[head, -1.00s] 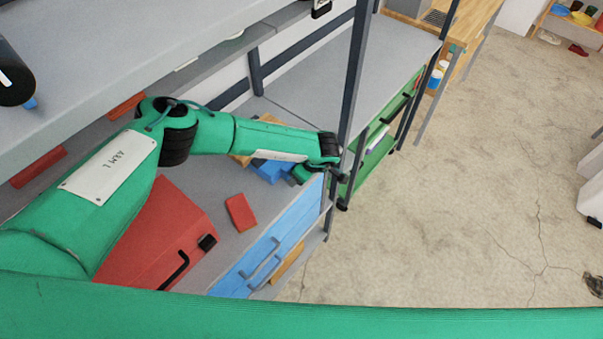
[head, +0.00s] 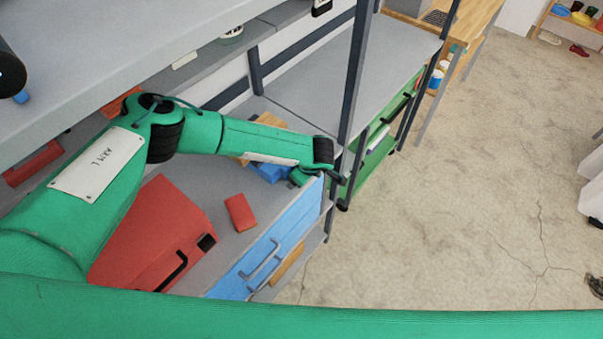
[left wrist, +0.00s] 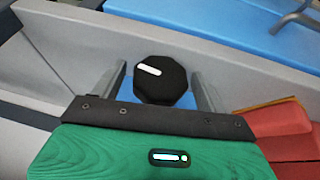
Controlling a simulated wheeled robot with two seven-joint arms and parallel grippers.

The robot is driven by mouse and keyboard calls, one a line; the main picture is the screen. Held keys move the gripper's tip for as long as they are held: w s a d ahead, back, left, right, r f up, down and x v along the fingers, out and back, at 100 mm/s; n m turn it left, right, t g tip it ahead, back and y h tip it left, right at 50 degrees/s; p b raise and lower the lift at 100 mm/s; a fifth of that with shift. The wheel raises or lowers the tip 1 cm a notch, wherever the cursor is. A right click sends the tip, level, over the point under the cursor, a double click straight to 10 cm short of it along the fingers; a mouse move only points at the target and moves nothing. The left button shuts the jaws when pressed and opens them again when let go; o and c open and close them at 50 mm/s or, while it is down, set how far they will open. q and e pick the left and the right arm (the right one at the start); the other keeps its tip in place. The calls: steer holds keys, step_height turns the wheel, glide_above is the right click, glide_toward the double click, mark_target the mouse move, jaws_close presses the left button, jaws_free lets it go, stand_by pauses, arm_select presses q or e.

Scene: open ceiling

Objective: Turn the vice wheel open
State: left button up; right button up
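The blue vice (head: 268,173) sits on the grey lower shelf, partly hidden behind my left forearm. A dark eight-sided wheel with a white mark (left wrist: 160,80), which looks like the vice wheel, shows in the left wrist view with blue beneath it. My left gripper (head: 338,178) is at the shelf's front edge, close to the vice. In the left wrist view its grey fingers (left wrist: 160,88) stand on either side of the wheel, with a visible gap on each side. The wheel is not clear in the head view. My right gripper is out of view.
A red toolbox (head: 150,235) and a small red block (head: 240,212) are on the shelf, left of the vice. A blue drawer (head: 265,250) is at the front below. A dark upright post (head: 352,85) stands just behind my gripper. Open floor (head: 480,190) lies right.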

arm_select(q)
steer(key=shift+r, duration=0.1)
steer(key=b+v, duration=0.5)
steer(key=v, duration=0.8)
steer(key=shift+s+r, duration=0.2)
steer(key=shift+d, duration=0.1)
